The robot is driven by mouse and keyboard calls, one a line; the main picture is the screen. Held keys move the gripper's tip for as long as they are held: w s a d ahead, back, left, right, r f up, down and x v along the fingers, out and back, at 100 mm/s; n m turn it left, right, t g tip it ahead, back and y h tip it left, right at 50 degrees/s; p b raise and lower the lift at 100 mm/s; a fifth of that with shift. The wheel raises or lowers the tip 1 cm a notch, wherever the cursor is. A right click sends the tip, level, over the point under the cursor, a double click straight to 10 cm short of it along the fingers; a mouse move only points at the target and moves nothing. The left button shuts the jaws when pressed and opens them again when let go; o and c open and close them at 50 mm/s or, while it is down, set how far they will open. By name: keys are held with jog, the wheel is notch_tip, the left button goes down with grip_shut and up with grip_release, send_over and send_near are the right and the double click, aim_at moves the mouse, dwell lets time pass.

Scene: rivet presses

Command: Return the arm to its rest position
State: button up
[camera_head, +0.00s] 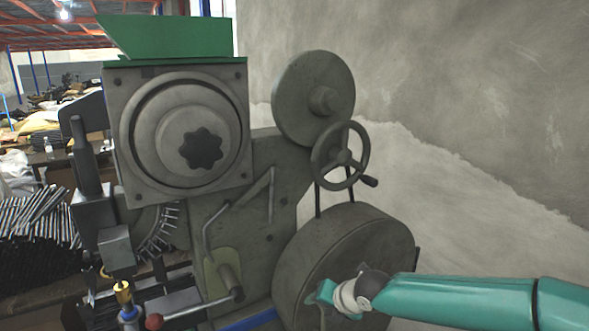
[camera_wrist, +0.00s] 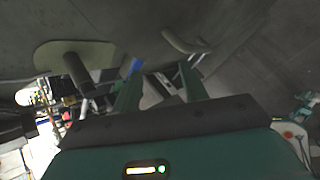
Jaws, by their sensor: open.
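My teal arm (camera_head: 460,299) reaches in from the right edge of the head view. Its end is in front of the large round grey drum (camera_head: 350,255) at the lower part of the rivet press (camera_head: 265,190). My gripper (camera_wrist: 160,85) shows in the wrist view with two green fingers apart and nothing between them. In the head view only a small part of the hand shows beside the pale wrist joint, and the fingertips are hard to make out. I cannot tell how far the hand is from the drum.
The press carries a green hopper (camera_head: 175,37), a handwheel (camera_head: 340,155), a crank lever (camera_head: 222,255) and a red-knobbed lever (camera_head: 154,321). Dark rods (camera_head: 38,215) are piled at the left. A grey wall (camera_head: 450,90) stands behind the press on the right.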

jog(key=s+d+f+m+g+h, duration=0.2)
jog(key=s+d+m+h, duration=0.1)
jog(key=s+m, duration=0.2)
jog(key=s+d+f+m+g+h, duration=0.1)
jog(key=s+d+f+m+h, duration=0.25)
jog(key=s+m, duration=0.2)
jog(key=s+d+r+m+t+y, duration=0.1)
jog(key=s+d+r+m, duration=0.1)
jog(key=s+r+m, duration=1.5)
jog(key=r+m, duration=0.1)
jog(key=m, duration=0.4)
jog(key=shift+s+d+t, duration=0.2)
jog(key=shift+d+t, duration=0.05)
jog(key=shift+t, duration=0.15)
jog(key=shift+m, duration=0.35)
